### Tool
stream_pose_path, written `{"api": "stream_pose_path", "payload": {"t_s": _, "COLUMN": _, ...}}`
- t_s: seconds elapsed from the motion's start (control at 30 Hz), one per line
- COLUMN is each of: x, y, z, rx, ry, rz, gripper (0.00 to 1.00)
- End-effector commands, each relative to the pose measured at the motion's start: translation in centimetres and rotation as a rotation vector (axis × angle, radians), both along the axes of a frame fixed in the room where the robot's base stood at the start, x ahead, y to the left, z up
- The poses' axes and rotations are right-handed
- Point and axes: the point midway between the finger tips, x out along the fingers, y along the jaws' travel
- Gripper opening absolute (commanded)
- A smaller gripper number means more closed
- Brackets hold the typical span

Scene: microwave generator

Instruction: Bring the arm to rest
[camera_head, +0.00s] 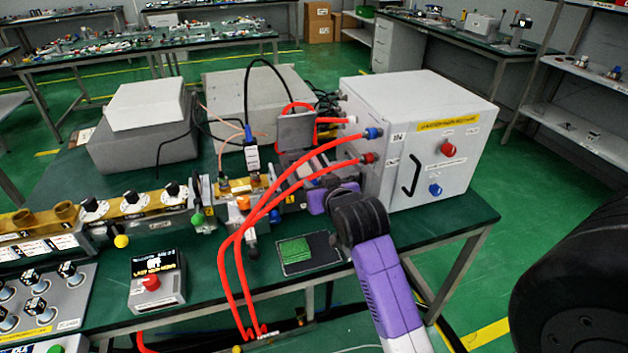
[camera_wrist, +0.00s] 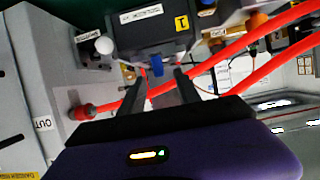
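My purple and black arm (camera_head: 380,275) reaches up from the lower right of the head view, bent at a black joint. My gripper (camera_head: 318,200) is beside the waveguide line, left of the grey generator box (camera_head: 455,120); its fingers are hard to make out there. In the wrist view my gripper (camera_wrist: 163,76) has its two dark fingers apart, with nothing seen held between them. A small blue knob (camera_wrist: 157,65) shows just past the fingertips, on a dark block with a yellow label. I cannot tell whether the fingers touch it.
Red hoses (camera_head: 235,270) run from the generator box across the bench, close to my gripper; one crosses behind the fingers in the wrist view. A control box with a red button (camera_head: 151,283) and a green-screened tablet (camera_head: 294,251) lie at the front. Green floor (camera_head: 555,195) is open at right.

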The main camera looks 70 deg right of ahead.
Motion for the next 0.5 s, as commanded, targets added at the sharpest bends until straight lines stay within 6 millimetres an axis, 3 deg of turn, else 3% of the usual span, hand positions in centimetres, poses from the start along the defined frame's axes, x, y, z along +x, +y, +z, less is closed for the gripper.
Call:
{"api": "stream_pose_path", "payload": {"t_s": 0.2, "x": -1.08, "y": 1.27, "z": 0.63, "rx": 0.001, "ry": 0.001, "rz": 0.000, "gripper": 0.39}}
{"api": "stream_pose_path", "payload": {"t_s": 0.5, "x": -1.03, "y": 1.24, "z": 1.07, "rx": -0.013, "ry": -0.008, "rz": 0.002, "gripper": 0.39}}
